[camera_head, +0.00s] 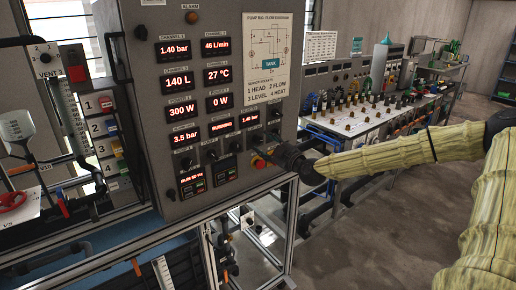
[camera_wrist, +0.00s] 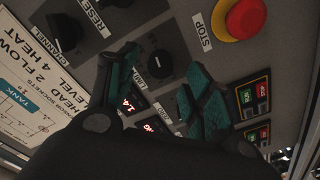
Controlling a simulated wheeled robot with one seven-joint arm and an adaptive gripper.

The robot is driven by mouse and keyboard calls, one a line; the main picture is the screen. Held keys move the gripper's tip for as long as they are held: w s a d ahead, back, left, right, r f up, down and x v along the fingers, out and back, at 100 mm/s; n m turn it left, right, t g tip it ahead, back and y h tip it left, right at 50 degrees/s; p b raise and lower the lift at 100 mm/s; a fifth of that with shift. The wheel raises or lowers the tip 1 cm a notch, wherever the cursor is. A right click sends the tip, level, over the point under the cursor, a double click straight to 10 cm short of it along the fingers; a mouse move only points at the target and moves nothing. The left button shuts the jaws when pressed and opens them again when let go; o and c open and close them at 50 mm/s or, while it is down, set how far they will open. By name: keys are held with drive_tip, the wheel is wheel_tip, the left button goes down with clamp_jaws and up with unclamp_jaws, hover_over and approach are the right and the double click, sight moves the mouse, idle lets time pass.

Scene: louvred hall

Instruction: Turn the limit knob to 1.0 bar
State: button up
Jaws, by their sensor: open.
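The limit knob (camera_wrist: 160,65) is a small dark round knob with a pale mark, beside a white label that seems to read LIMIT (camera_wrist: 140,80). My gripper (camera_wrist: 163,60) is open, its two teal-padded fingers on either side of the knob in the wrist view. I cannot tell whether either finger touches it. In the head view my gripper (camera_head: 287,157) is at the right lower part of the grey panel (camera_head: 215,20) and hides some controls. A small red readout (camera_head: 249,118) on the panel seems to read about 1.4 bar; its digits are hard to read.
A red stop button on a yellow base (camera_wrist: 243,18) is close to the right finger; it also shows in the head view (camera_head: 258,163). Other dark knobs (camera_wrist: 64,33) are nearby. A bench with many small parts (camera_head: 370,115) stands behind on the right.

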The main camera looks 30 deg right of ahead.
sight(260, 141)
drive_tip(key=w+b, duration=0.2)
drive_tip(key=shift+w+a+f, duration=0.1)
drive_tip(key=shift+w+f, duration=0.15)
drive_tip(key=shift+w, duration=0.05)
drive_tip(key=shift+w+r, duration=0.15)
drive_tip(key=shift+w, duration=0.1)
drive_tip(key=shift+w, duration=0.1)
drive_tip(key=shift+w+a, duration=0.1)
drive_tip(key=shift+w, duration=0.15)
drive_tip(key=shift+c, duration=0.2)
drive_tip(key=shift+r, duration=0.1)
clamp_jaws()
